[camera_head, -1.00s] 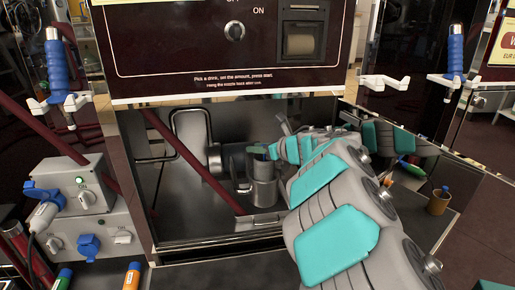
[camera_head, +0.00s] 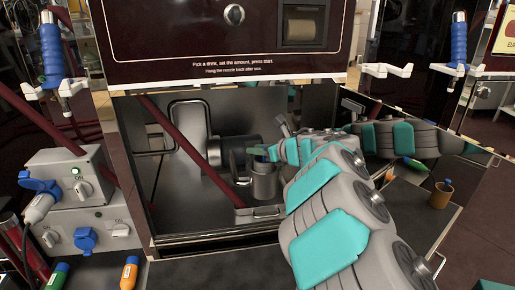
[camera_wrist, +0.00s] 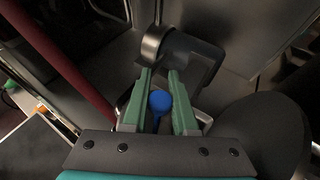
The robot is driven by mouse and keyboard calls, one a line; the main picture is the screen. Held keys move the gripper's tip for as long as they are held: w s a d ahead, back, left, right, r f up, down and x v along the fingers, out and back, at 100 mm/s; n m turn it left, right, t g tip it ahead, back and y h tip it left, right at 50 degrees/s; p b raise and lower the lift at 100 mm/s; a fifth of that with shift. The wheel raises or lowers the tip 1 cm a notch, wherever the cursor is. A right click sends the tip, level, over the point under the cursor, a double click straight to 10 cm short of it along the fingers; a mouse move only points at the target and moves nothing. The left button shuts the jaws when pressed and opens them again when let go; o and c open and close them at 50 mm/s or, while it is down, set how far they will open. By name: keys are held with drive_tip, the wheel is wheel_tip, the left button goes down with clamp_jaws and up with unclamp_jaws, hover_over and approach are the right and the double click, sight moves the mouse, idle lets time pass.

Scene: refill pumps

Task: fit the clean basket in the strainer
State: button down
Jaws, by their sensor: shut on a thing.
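My gripper (camera_head: 257,152) is in the open cabinet bay, at the top of an upright grey metal cylinder (camera_head: 264,184) that looks like the strainer body. In the wrist view my green fingers (camera_wrist: 162,92) stand either side of a round blue knob (camera_wrist: 160,101) and hold it. The knob looks like the top of a basket. The basket's body is hidden below it, so I cannot tell how far it is inside the cylinder. A horizontal metal pump body (camera_head: 232,150) lies just behind and left of the cylinder.
A brown cup (camera_head: 440,195) stands on the right shelf. A grey socket box (camera_head: 75,200) is at left, with a green bottle (camera_head: 59,275) and an orange bottle (camera_head: 130,272) below it.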

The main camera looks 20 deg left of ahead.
sight(274, 171)
drive_tip(key=shift+f+b, duration=0.3)
drive_tip(key=shift+f, duration=0.35)
drive_tip(key=c, duration=0.6)
unclamp_jaws()
drive_tip(key=shift+p+v, duration=0.35)
drive_tip(key=shift+v, duration=3.55)
